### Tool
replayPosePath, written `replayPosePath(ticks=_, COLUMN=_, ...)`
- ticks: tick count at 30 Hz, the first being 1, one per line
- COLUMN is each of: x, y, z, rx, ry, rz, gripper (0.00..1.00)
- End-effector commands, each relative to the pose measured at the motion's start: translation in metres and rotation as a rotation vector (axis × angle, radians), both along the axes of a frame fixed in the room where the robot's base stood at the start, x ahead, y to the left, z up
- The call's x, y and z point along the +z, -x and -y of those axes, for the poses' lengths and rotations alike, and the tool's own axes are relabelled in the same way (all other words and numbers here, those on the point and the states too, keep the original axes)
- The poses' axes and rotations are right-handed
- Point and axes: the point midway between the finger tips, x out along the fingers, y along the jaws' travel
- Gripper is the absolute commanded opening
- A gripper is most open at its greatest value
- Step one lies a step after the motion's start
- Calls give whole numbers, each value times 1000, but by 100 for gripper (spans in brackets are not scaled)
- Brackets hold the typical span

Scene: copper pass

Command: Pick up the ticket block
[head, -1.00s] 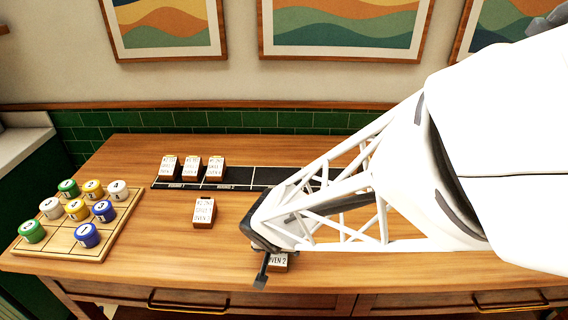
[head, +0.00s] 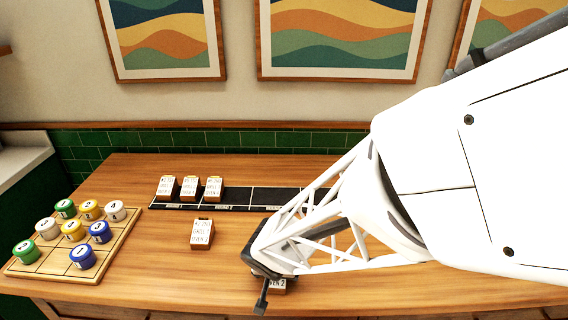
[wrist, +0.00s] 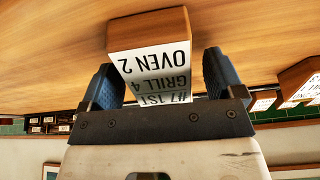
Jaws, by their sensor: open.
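A ticket block (head: 278,288) with a wooden body and a white printed face reading "OVEN 2" sits near the table's front edge, mostly hidden behind my gripper in the head view. In the wrist view this ticket block (wrist: 150,32) shows large, its lettering upside down: "#7 1ST", "GRILL 4", "OVEN 2". My gripper (wrist: 158,75) is open, with one blue finger on each side of the block's white face. A gap shows beside each finger. In the head view, one dark finger of my gripper (head: 263,295) shows left of the block.
Another ticket block (head: 202,233) stands left on the open table. Three more ticket blocks (head: 190,188) stand at the left end of a black rail (head: 263,197). A wooden board (head: 40,272) with several numbered coloured pots (head: 99,232) lies at far left. Bare table separates them.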

Motion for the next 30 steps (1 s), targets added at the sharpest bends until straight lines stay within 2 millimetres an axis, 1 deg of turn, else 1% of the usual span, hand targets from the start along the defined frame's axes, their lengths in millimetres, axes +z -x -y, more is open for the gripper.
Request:
replayPosePath(ticks=21, x=-5, y=0, z=0, rx=0, ry=0, rz=0, gripper=87)
replayPosePath(ticks=29, x=-5, y=0, z=0, rx=0, ry=0, rz=0, gripper=47)
replayPosePath(ticks=30, x=-5, y=0, z=0, rx=0, ry=0, rz=0, gripper=41)
